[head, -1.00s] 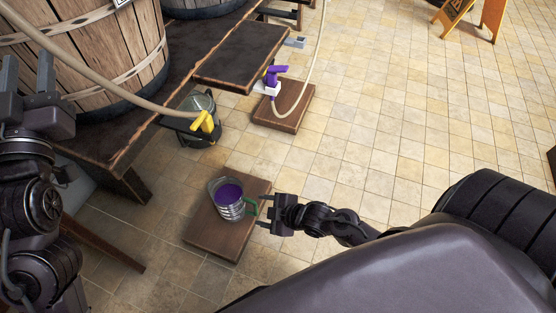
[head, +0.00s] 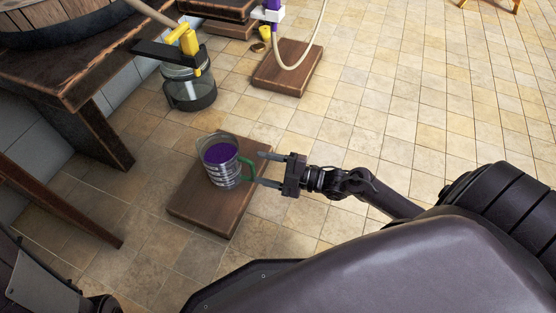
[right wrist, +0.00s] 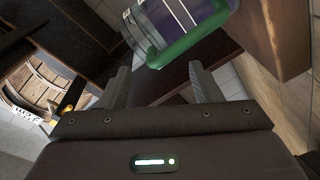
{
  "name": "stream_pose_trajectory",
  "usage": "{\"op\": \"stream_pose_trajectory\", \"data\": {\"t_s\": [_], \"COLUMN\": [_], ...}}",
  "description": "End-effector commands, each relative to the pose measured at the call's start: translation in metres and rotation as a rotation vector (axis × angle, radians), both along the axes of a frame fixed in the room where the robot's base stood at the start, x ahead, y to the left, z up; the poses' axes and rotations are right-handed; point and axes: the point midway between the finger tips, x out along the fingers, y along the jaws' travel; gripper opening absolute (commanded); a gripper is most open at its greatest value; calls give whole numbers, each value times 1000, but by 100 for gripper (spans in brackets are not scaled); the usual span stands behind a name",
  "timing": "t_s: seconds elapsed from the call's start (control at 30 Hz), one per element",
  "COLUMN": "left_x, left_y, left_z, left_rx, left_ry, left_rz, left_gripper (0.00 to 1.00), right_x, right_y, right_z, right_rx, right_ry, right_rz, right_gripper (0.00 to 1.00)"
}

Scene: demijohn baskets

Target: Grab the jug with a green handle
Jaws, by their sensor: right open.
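The jug (head: 227,174) with a green handle (head: 247,168) stands upright on a low wooden board on the floor. It is clear glass with purple content, and its handle points right, towards my right gripper. My right gripper (head: 261,169) is open, with its fingertips right by the handle. In the right wrist view, the green handle (right wrist: 188,44) and part of the jug (right wrist: 165,22) lie just beyond the open fingertips (right wrist: 159,67). The fingers are not closed on it. My left gripper is out of view; only part of what seems my left arm shows at lower left.
The low wooden board (head: 199,211) bears the jug. A glass container (head: 190,92) under a yellow tap (head: 186,40) stands behind. Another wooden board (head: 276,72) with a pale hose lies farther back. A dark wooden bench (head: 75,85) is at left. Tiled floor at right is clear.

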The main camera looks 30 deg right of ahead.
Motion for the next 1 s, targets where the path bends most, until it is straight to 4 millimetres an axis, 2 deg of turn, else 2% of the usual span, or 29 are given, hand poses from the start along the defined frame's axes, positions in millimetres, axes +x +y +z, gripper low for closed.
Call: {"op": "stream_pose_trajectory", "data": {"t_s": [0.03,0.23,0.6,1.0], "left_x": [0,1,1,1], "left_y": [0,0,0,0], "left_z": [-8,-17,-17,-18], "left_rx": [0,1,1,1], "left_ry": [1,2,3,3], "left_rz": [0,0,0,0], "left_gripper": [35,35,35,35], "right_x": [6,21,24,24], "right_y": [6,21,24,24], "right_z": [-3,-2,0,0], "right_rx": [2,1,1,-1], "right_ry": [-3,0,2,2], "right_rz": [0,-1,-1,-1], "right_gripper": [58,58,57,4]}}
